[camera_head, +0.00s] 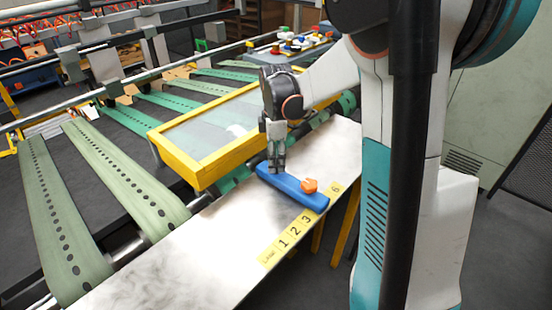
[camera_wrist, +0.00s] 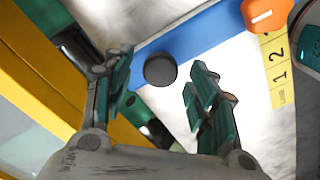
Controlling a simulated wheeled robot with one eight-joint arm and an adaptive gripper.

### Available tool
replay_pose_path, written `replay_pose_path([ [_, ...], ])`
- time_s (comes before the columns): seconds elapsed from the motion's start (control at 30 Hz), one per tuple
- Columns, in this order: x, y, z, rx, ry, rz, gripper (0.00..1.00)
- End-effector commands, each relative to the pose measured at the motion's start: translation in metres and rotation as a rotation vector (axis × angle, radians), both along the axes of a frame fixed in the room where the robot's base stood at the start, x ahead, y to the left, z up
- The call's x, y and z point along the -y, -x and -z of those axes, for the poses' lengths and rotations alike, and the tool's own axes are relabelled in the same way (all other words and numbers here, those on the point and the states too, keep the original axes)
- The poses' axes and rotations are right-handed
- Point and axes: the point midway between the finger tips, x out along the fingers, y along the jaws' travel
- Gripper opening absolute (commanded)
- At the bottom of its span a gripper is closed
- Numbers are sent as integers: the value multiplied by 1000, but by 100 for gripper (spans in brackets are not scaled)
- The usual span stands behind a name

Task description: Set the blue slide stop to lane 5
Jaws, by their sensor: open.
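The blue slide stop (camera_head: 292,188) is a long bar lying across the metal table, with an orange knob (camera_head: 309,185) near its front end. In the wrist view the blue bar (camera_wrist: 205,38) carries a dark round knob (camera_wrist: 160,70), and the orange knob (camera_wrist: 264,14) shows at top right. The yellow lane strip (camera_head: 283,242) shows 1, 2, 3 and, past the bar, what looks like 6; the bar's end covers the labels between. My gripper (camera_head: 276,168) is open at the bar's far end, its fingers (camera_wrist: 161,80) spread on either side of the dark knob. Contact cannot be told.
A yellow-framed clear panel (camera_head: 205,172) stands close behind my gripper. Green perforated belts (camera_head: 125,170) run to the left. The metal table (camera_head: 190,262) is bare to the front left. Small coloured parts (camera_head: 292,45) lie on a far surface.

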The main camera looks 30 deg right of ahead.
Motion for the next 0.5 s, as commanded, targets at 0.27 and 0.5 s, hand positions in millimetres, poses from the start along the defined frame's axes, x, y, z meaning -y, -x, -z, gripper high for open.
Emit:
replay_pose_path([
  [0.27,0,1,-51,0,0,0,53],
  [0.5,0,0,-94,0,0,0,53],
])
